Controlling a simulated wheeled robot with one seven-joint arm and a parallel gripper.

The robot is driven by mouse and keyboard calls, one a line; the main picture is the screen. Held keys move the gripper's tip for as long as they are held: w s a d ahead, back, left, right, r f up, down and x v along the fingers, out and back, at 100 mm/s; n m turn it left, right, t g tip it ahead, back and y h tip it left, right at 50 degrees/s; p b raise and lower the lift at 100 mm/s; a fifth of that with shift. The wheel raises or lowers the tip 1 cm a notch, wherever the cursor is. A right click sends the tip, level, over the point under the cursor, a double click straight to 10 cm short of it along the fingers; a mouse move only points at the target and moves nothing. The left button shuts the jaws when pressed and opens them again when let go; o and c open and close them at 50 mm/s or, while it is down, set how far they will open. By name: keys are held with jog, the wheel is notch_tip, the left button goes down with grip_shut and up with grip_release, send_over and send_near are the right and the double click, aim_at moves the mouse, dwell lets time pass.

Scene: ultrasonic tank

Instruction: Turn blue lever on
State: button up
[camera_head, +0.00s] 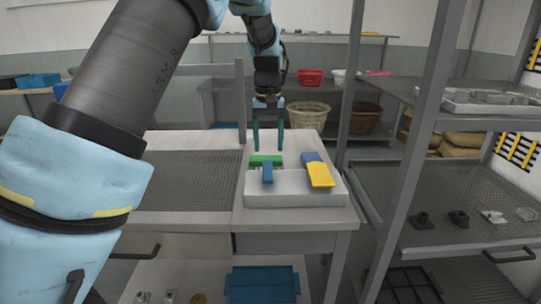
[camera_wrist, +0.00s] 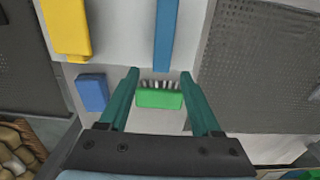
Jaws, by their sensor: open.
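The blue lever (camera_head: 267,174) is a narrow blue bar on the left part of a white unit (camera_head: 290,198) on the table. In the wrist view the blue lever (camera_wrist: 167,36) runs up from just ahead of my fingertips. A green block (camera_head: 262,159) with pale bristle-like teeth sits behind it; in the wrist view the green block (camera_wrist: 158,98) lies between the fingers as seen from above. My gripper (camera_head: 268,146) points down over the green block, open and empty; it also shows in the wrist view (camera_wrist: 160,74). I cannot tell whether the fingers touch anything.
A perforated drain surface (camera_head: 188,180) lies left. A metal rack (camera_head: 405,165) stands right. Baskets (camera_head: 307,115) sit on a back shelf.

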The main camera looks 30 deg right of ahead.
aim_at(268, 163)
jog(key=shift+a+f+p, duration=0.1)
jog(key=shift+f+p, duration=0.2)
jog(key=shift+f, duration=2.05)
grip_shut()
